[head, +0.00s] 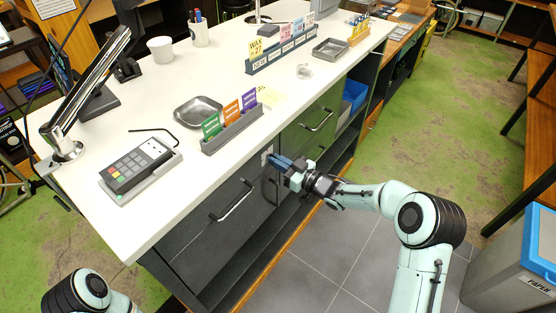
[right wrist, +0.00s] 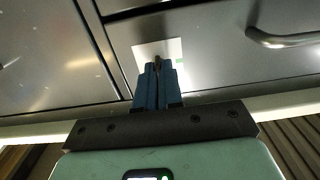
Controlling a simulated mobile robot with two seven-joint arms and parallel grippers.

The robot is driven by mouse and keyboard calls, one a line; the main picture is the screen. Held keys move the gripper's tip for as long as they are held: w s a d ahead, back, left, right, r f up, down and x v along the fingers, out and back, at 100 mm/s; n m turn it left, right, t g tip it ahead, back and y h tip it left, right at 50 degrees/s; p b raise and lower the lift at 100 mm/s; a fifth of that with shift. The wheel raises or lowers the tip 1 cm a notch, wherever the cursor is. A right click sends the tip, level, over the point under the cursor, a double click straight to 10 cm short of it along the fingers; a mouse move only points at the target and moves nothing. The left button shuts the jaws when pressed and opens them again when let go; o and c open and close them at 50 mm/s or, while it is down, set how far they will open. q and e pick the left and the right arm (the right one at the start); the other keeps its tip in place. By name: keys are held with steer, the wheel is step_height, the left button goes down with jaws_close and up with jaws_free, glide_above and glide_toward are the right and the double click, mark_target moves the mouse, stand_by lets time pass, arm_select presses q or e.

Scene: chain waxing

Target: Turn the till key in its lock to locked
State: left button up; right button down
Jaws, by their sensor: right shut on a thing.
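My right gripper (head: 275,160) is at the front of the counter's drawers, its blue fingers pointing at a small pale plate (head: 266,154). In the right wrist view the blue fingers (right wrist: 157,75) are shut on the till key (right wrist: 157,60), a small dark piece showing between their tips. The lock behind the key is hidden by the fingers. I cannot tell the key's angle. My left gripper is out of view.
A bar handle (right wrist: 280,39) sticks out to the right of the plate in the wrist view. Another drawer handle (head: 232,202) is left of my right gripper in the head view. The white counter top (head: 130,222) carries a card terminal (head: 137,166) and a metal tray (head: 197,111).

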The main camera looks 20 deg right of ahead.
steer(key=shift+r, duration=0.15)
steer(key=c, duration=1.3)
jaws_free()
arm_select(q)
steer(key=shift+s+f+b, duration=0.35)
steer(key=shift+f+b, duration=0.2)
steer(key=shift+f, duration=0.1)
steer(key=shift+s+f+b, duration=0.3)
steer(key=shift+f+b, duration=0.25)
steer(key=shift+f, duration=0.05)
arm_select(e)
steer(key=v, duration=1.3)
steer(key=shift+s, duration=0.1)
